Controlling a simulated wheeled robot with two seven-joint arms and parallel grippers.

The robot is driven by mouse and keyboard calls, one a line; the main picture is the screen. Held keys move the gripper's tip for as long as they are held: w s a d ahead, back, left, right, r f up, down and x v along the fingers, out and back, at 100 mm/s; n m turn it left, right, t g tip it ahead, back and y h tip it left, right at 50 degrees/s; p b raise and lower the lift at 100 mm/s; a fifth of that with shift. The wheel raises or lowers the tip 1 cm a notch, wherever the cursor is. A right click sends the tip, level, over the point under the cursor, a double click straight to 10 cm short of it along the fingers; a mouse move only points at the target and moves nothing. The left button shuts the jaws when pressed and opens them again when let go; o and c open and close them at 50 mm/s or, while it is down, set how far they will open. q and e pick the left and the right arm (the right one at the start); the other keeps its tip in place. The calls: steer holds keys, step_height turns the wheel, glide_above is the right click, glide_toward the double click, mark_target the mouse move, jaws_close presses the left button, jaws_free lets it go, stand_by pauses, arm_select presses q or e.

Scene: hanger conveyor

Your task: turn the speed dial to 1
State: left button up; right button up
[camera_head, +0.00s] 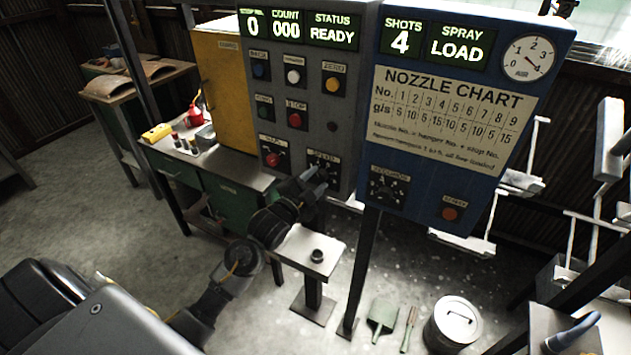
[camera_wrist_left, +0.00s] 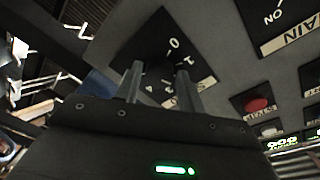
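The speed dial (camera_head: 323,168) is a black plate with white figures at the lower right of the grey control panel (camera_head: 340,100). My left gripper (camera_head: 312,180) is right in front of it and covers part of it. In the left wrist view the dial plate (camera_wrist_left: 158,48) shows 0, 1 and 4 around its middle. The two fingers of my left gripper (camera_wrist_left: 160,72) stand apart over the plate, one on each side of its middle. The knob is dark, and I cannot tell its pointer's setting or whether the fingers touch it. My right gripper is not in view.
The red main switch (camera_head: 272,159) is close left of the dial, with coloured buttons (camera_head: 294,120) above. A blue nozzle-chart panel (camera_head: 450,110) stands to the right. A small pedestal (camera_head: 310,250) is below. A lidded can (camera_head: 455,322) and a dustpan (camera_head: 383,316) are on the floor.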

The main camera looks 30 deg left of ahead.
arm_select(q)
steer(key=c, duration=0.6)
steer(key=n+p, duration=0.1)
steer(key=n, duration=0.2)
steer(key=shift+n+p, duration=0.3)
steer(key=shift+d+n+t+p, duration=0.15)
steer(key=shift+n+p, duration=0.25)
steer(key=shift+n, duration=0.95)
steer(key=shift+n+t+p, duration=0.25)
steer(key=shift+n+p, duration=0.1)
steer(key=shift+n, duration=1)
steer(key=shift+f, duration=0.1)
steer(key=o, duration=1)
steer(key=shift+c, duration=0.2)
